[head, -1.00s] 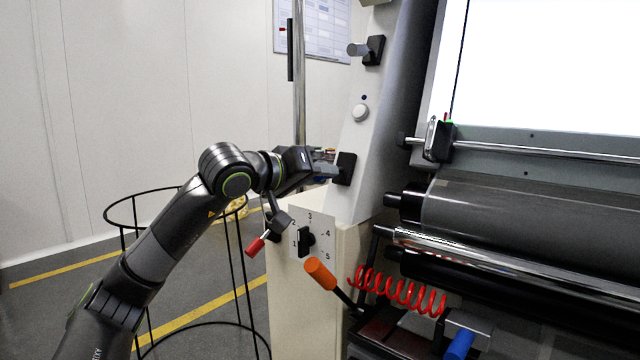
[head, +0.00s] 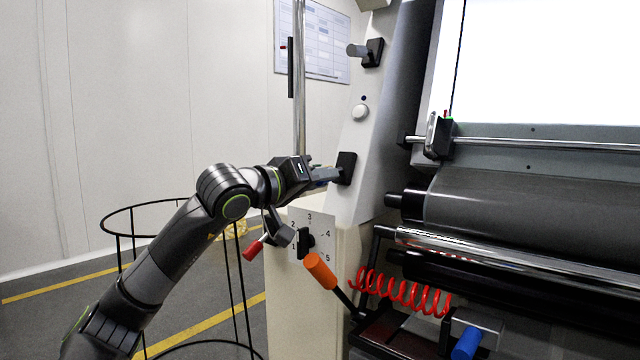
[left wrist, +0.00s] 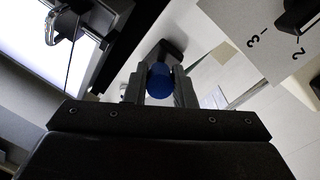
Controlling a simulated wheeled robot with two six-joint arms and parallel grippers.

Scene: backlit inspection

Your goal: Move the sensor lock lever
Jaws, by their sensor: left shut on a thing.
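A sensor block (head: 440,137) with a silver lever (head: 431,134) and small red and green marks sits on the rail at right in the head view. My left gripper (head: 326,176) is well left of it, at a black mount (head: 346,168) on the machine's side frame. The left wrist view shows its fingers (left wrist: 160,88) shut on a blue knob (left wrist: 159,80) in front of a black block (left wrist: 166,52). In the head view the knob is mostly hidden by the fingers. My right gripper is not in view.
Below my left gripper are a red-tipped lever (head: 254,250), a numbered dial (head: 305,242) and an orange handle (head: 320,271). A grey knob (head: 358,50) sits above. A wire basket (head: 165,205) stands on the floor. A red coil (head: 400,292) is right.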

